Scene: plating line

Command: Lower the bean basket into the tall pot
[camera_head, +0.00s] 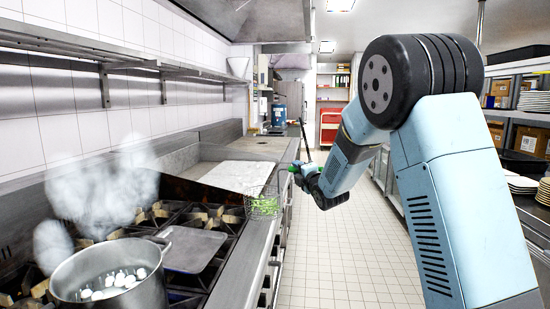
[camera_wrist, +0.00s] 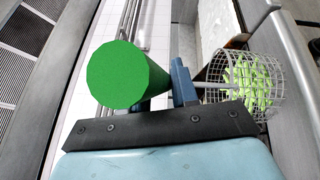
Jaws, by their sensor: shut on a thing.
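The bean basket (camera_head: 264,207) is a wire mesh basket with green beans in it. It hangs in the air near the stove's right front edge. My gripper (camera_head: 299,172) is shut on its green handle, to the right of the basket. In the wrist view the round end of the green handle (camera_wrist: 115,75) covers part of the jaws, and the basket (camera_wrist: 226,66) is on the right at the end of a thin rod. A steel pot (camera_head: 142,299) stands at the lower left on the stove, apart from the basket. White round lumps show in its water.
Steam (camera_head: 95,190) rises above and behind the pot. A flat grey pan (camera_head: 192,250) lies on the burners between pot and basket. A wall shelf (camera_head: 100,57) runs along the left. Plate racks stand at the right, and the tiled aisle (camera_head: 340,255) is clear.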

